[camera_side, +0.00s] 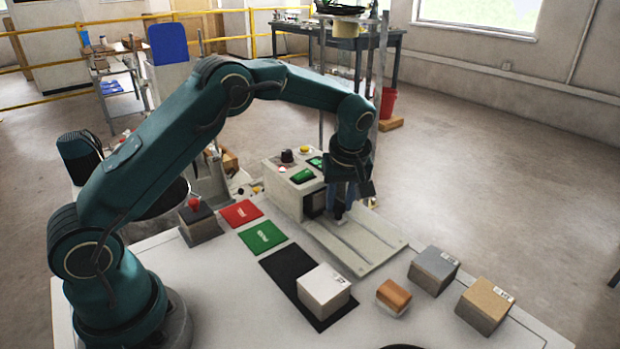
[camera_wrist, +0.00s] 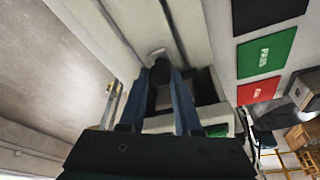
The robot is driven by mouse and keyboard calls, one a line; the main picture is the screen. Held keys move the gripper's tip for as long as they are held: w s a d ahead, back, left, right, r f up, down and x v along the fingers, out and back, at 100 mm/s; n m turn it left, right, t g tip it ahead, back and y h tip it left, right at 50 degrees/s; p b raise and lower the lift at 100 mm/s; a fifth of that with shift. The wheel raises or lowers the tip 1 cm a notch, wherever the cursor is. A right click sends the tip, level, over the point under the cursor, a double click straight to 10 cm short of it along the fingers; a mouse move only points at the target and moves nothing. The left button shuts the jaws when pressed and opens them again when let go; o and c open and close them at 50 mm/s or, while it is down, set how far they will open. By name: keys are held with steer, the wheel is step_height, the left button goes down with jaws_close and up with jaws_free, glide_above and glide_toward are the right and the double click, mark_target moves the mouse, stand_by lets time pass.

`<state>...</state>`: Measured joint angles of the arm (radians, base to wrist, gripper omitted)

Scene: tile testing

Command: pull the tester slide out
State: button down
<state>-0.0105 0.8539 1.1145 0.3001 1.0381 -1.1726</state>
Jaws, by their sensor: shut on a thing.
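The tester (camera_side: 288,194) is a pale box with a dark front opening, small green screens and knobs on top. A pale grooved track (camera_side: 365,250) runs from its opening toward the front right. My gripper (camera_side: 341,212) points down right at the opening. In the wrist view, its blue fingers (camera_wrist: 162,62) close around a small pale handle (camera_wrist: 157,51) of the tester slide. The slide's body is mostly hidden by the fingers and the tester, so I cannot tell how far in it sits.
A red mat (camera_side: 241,213) and a green mat (camera_side: 263,236) lie left of the track. A white block (camera_side: 323,290) sits on a black mat (camera_side: 285,270). Copper (camera_side: 393,296), grey (camera_side: 433,270) and tan (camera_side: 485,304) blocks stand right. A red-button box (camera_side: 199,222) stands left.

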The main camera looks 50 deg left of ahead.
steer(key=shift+d, duration=2.4)
steer(key=shift+d, duration=3.05)
steer(key=c, duration=0.6)
jaws_free()
steer(key=shift+c, duration=0.2)
step_height(320, 180, up, 6)
